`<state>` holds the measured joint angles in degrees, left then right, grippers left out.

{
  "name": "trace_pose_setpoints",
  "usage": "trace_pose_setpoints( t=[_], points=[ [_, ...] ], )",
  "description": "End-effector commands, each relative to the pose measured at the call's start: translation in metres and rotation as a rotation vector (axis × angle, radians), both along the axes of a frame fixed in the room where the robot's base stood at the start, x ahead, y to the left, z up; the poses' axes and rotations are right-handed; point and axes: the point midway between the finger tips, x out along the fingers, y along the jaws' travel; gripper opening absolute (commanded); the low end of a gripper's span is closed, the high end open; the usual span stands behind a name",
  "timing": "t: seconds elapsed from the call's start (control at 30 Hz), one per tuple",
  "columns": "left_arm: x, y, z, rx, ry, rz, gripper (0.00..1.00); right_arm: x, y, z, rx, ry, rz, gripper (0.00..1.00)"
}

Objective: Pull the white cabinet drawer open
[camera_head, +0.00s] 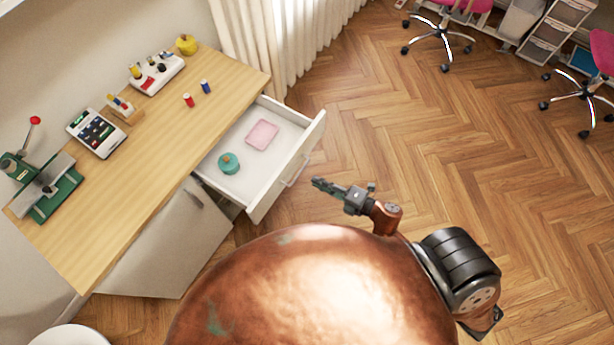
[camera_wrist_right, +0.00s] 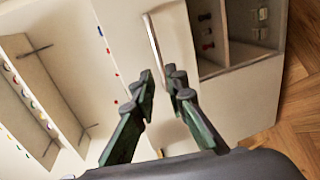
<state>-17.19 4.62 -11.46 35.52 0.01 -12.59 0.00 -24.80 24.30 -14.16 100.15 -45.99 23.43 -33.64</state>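The white cabinet drawer (camera_head: 255,193) stands well out from under the wooden top in the head view. Inside it lie a pink tray (camera_head: 262,134) and a teal round item (camera_head: 229,163). Its bar handle (camera_head: 296,171) is on the front face; a light bar handle also shows in the right wrist view (camera_wrist_right: 153,40). My right gripper (camera_head: 320,184) is just off the drawer front, to the right of the handle and apart from it. My left gripper is not in view.
The wooden cabinet top (camera_head: 150,150) holds a green machine (camera_head: 45,185), a calculator-like device (camera_head: 95,132) and thread spools (camera_head: 189,100). A cabinet door (camera_head: 175,240) hangs below the drawer. Pink chairs stand far right; the wooden floor (camera_head: 450,150) between is clear.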

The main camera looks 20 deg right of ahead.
Motion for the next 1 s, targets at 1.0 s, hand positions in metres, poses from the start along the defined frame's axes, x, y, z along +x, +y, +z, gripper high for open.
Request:
trace_pose_setpoints(
  t=[1.0],
  points=[
    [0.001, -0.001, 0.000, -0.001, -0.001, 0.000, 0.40, -0.026, -0.027, -0.010, 0.025, 0.042, -0.042, 0.13]
  ],
)
